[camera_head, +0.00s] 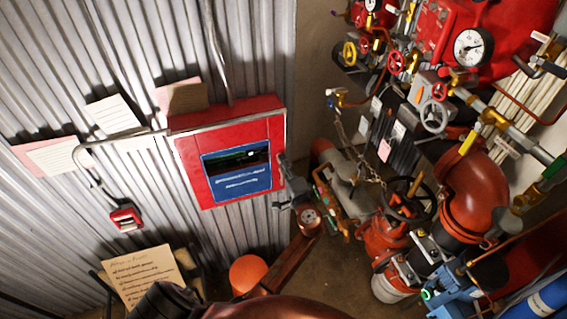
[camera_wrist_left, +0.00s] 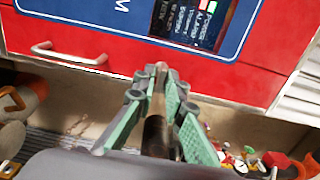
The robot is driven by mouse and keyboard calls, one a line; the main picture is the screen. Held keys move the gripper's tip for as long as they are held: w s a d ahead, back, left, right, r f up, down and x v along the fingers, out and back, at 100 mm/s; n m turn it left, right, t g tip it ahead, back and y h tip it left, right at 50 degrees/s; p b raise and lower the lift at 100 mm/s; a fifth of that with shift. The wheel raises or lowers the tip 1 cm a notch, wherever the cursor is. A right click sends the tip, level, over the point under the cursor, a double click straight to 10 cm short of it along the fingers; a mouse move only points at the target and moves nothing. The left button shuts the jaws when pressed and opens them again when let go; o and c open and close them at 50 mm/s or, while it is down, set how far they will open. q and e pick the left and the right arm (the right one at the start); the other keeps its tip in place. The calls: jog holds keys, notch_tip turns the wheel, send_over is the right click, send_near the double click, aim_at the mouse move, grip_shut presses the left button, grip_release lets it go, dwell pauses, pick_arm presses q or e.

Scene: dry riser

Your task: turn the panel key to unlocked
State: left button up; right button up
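The red panel (camera_head: 190,165) hangs on the corrugated metal wall in the head view, with a dark screen and blue label (camera_head: 240,181) on its front. In the left wrist view, the panel's red face (camera_wrist_left: 110,55) fills the upper part, with a blue label (camera_wrist_left: 90,12) and a silver handle (camera_wrist_left: 70,52). My left gripper (camera_head: 281,168) is at the panel's right edge in the head view. In the left wrist view, its green-padded fingers (camera_wrist_left: 160,72) come together in front of the red face. I cannot make out the key, and contact is unclear. My right gripper is not in view.
Red pipes, gauges (camera_head: 472,47) and valves crowd the right side. A black handwheel (camera_head: 409,200) stands right of the gripper. A small red box (camera_head: 126,217) is on the wall at left, and a paper notice (camera_head: 143,277) stands below it.

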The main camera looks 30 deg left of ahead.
pick_arm(q)
jog(key=shift+o, duration=1.1)
jog(key=v, duration=0.7)
jog(key=shift+d, duration=0.15)
jog(key=shift+s, duration=0.15)
